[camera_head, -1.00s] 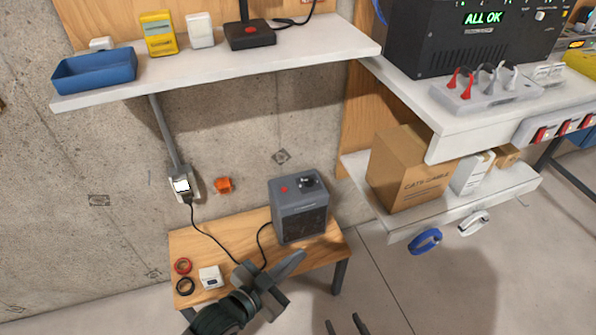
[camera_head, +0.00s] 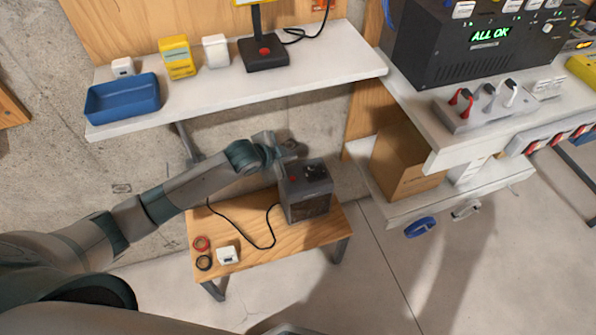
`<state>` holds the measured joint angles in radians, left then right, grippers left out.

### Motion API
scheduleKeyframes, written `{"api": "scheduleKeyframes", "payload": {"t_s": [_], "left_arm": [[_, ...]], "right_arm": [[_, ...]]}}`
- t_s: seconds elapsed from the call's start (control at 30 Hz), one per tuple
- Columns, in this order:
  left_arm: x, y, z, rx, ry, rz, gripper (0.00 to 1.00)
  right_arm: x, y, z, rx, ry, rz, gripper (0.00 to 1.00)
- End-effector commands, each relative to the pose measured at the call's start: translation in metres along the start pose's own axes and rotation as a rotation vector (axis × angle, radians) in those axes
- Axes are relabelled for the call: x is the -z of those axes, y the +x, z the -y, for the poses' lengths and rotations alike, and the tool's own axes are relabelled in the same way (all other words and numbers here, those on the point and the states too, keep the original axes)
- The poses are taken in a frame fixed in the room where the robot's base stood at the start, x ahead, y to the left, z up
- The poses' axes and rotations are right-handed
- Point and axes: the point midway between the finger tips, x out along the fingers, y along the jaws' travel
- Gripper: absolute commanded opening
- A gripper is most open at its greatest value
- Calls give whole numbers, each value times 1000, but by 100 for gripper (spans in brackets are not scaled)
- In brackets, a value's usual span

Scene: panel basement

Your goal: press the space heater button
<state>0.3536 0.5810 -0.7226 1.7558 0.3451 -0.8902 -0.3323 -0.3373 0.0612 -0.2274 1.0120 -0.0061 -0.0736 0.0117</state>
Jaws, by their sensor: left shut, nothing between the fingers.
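The grey space heater (camera_head: 306,198) stands upright on the low wooden table (camera_head: 245,253). Its red button (camera_head: 293,178) shows on the left of its top, with a dark knob (camera_head: 314,171) to the right. My left gripper (camera_head: 283,152) is shut and empty. In the picture it is just above and behind the heater's left top edge, close to the red button; I cannot tell if it touches the heater. My left arm comes in from the left and hides part of the wall behind it. My right gripper is not in view.
Red and black tape rolls and a white box (camera_head: 228,255) lie on the table. A cardboard box (camera_head: 405,165) sits on the right shelf.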

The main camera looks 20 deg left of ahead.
Motion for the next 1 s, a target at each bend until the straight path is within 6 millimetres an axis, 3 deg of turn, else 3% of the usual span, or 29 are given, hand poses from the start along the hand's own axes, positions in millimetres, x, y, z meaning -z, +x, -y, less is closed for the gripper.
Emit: {"api": "scheduleKeyframes", "payload": {"t_s": [0.53, 0.9, 1.0], "left_arm": [[-4, 4, -2, 0, 1, 2, 0], [-20, 26, -19, 0, 1, 2, 0], [-23, 30, -22, 0, 1, 2, 0]], "right_arm": [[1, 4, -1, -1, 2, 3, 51], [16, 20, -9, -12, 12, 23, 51], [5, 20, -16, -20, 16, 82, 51]]}}
